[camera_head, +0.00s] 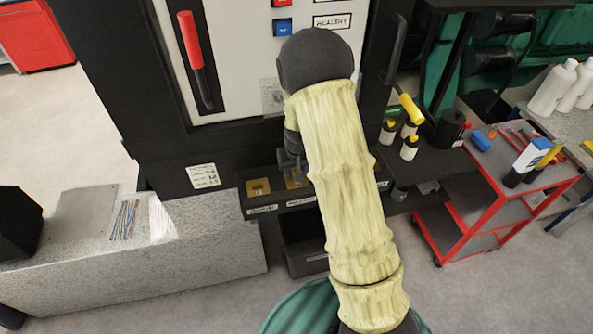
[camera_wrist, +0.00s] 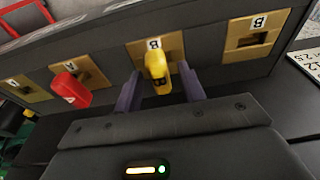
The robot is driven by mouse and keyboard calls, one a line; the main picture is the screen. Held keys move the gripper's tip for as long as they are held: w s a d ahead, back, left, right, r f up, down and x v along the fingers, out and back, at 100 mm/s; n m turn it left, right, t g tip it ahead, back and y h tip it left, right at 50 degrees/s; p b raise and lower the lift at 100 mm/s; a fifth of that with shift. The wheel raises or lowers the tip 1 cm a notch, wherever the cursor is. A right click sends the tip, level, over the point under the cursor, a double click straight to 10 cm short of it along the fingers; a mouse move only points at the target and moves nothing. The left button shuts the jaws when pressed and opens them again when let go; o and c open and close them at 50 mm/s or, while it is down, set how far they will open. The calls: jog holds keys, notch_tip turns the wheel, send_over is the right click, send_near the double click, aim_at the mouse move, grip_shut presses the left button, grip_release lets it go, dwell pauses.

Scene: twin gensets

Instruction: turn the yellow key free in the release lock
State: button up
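The yellow key (camera_wrist: 158,68) is seated in a brass lock plate (camera_wrist: 174,46) marked "B" on a dark panel in the wrist view. My gripper (camera_wrist: 160,78) is open, with one dark finger on each side of the key and a visible gap at both sides. In the head view my gripper (camera_head: 291,160) is at the brass plates under the dark cabinet, and the yellow key is hidden there behind my arm and gripper.
In the wrist view a red key (camera_wrist: 70,89) sits in a plate to the left, and an empty-looking slotted plate (camera_wrist: 254,31) is to the right. A dark bin (camera_head: 304,250) is below the ledge. A red cart (camera_head: 474,205) stands at right.

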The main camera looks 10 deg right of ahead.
jog(key=shift+w, duration=0.1)
grip_shut()
jog(key=shift+f+n+b, duration=0.2)
jog(key=shift+n+b, duration=0.7)
jog(key=n+y+b, duration=0.1)
jog(key=n, duration=0.2)
jog(key=shift+d+b, duration=0.1)
jog(key=shift+b, duration=0.3)
jog(key=n, duration=0.3)
jog(key=shift+r+y, duration=0.2)
jog(key=shift+y, duration=0.1)
jog(key=n+g+p, duration=0.1)
jog(key=n, duration=0.3)
jog(key=shift+r+p, duration=0.2)
jog(key=shift+p, duration=0.15)
jog(key=n+p, duration=0.2)
jog(key=n, duration=0.2)
jog(key=shift+g+y, duration=0.4)
jog(key=n, duration=0.1)
jog(key=n+p, duration=0.1)
jog(key=shift+s+n, duration=0.25)
jog(key=shift+n, duration=0.05)
jog(key=shift+r, duration=0.1)
